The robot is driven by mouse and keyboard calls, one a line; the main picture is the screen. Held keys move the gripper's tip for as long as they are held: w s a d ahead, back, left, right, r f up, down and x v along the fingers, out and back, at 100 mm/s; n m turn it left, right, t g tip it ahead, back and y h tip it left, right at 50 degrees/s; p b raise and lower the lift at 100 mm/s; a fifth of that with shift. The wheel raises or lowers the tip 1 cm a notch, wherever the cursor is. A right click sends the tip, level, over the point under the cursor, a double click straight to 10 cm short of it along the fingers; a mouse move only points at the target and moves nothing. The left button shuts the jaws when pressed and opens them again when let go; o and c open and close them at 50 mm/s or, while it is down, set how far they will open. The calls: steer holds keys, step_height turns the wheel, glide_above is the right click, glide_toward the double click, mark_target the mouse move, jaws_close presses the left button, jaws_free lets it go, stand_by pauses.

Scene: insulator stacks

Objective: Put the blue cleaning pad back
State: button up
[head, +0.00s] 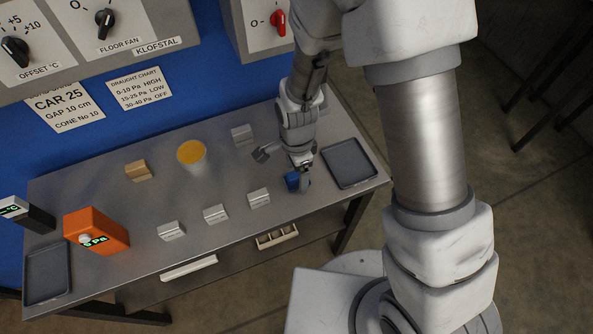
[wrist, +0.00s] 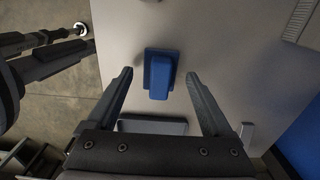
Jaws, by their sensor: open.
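The blue cleaning pad (head: 292,180) is on the grey metal table (head: 110,205), toward its right front, just left of the right tray. In the wrist view the blue pad (wrist: 159,74) shows a raised narrower block on a wider base. My gripper (head: 299,181) is over the pad and partly hides it in the head view. In the wrist view my gripper (wrist: 159,77) is open, with one finger on each side of the pad and a gap on both sides. I cannot tell how high the fingertips are above the table.
A dark tray (head: 349,163) lies at the table's right end, another tray (head: 47,273) at the left. Silver blocks (head: 215,214) line the front. A cup with orange contents (head: 191,153), a tan block (head: 138,170) and an orange meter (head: 95,232) stand farther left.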

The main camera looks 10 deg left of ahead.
step_height(320, 180, up, 12)
steer(key=p, duration=0.1)
stand_by(0.4)
steer(key=s+d+r+n+t, duration=0.2)
steer(key=s+d+r+n, duration=0.2)
steer(key=d+r, duration=0.6)
steer(key=s+d+r+n+t, duration=0.3)
steer(key=d+r+n, duration=0.4)
steer(key=d+r, duration=0.3)
steer(key=shift+s+r+n+t, duration=0.35)
steer(key=shift+s+r, duration=0.25)
steer(key=shift+r, duration=0.25)
steer(key=shift+d, duration=0.1)
steer(key=shift+c, duration=0.2)
steer(key=c, duration=0.5)
steer(key=shift+a, duration=0.2)
